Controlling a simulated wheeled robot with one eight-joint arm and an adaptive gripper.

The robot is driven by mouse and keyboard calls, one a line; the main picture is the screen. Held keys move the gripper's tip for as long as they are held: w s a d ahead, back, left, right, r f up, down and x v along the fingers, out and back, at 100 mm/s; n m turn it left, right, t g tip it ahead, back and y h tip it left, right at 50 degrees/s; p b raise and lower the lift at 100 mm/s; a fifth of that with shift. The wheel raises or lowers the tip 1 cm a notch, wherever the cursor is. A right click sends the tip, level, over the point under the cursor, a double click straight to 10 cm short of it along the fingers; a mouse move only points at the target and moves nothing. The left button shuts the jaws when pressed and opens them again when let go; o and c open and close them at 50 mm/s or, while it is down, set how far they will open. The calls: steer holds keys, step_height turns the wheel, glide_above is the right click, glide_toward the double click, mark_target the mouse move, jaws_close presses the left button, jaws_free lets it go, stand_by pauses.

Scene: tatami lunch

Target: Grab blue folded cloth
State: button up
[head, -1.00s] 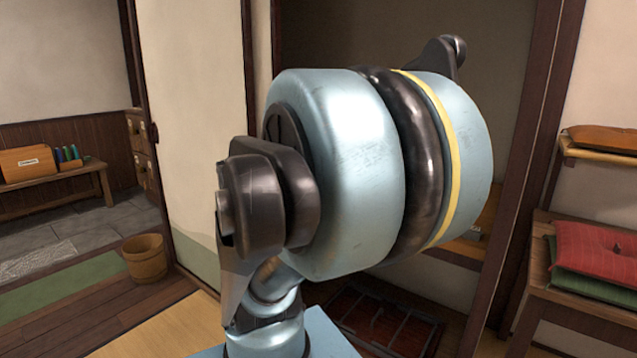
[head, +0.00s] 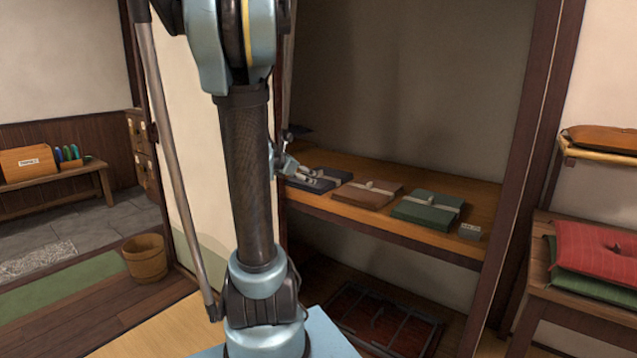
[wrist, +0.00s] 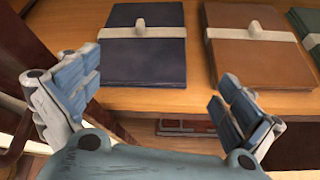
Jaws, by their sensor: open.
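The blue folded cloth (wrist: 145,62) lies flat on a wooden shelf, tied with a pale band that has a small knot or toggle. In the head view the dark blue cloth (head: 318,180) is at the left of the row, partly covered by my gripper. My gripper (wrist: 160,98) is open, its two fingers spread apart, with nothing between them. The cloth lies ahead of the fingers in the wrist view, with its near edge close to the left fingertip. I cannot tell whether they touch. In the head view my gripper (head: 312,180) is small and beside the cloth.
A brown folded cloth (head: 368,194) and a green one (head: 428,208) lie to the right on the same shelf (head: 480,205). A small grey block (head: 470,231) sits at the right end. A dark post and wall panel stand left of the shelf.

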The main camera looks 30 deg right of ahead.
glide_toward(329, 178)
steer(key=shift+w+d+f, duration=0.5)
steer(key=shift+w+f, duration=0.05)
steer(key=shift+f, duration=0.15)
steer(key=d, duration=0.2)
steer(key=w+d, duration=0.1)
steer(key=shift+w+d+f, duration=0.1)
steer(key=shift+f, duration=0.2)
steer(key=shift+x, duration=0.95)
steer(key=c, duration=0.9)
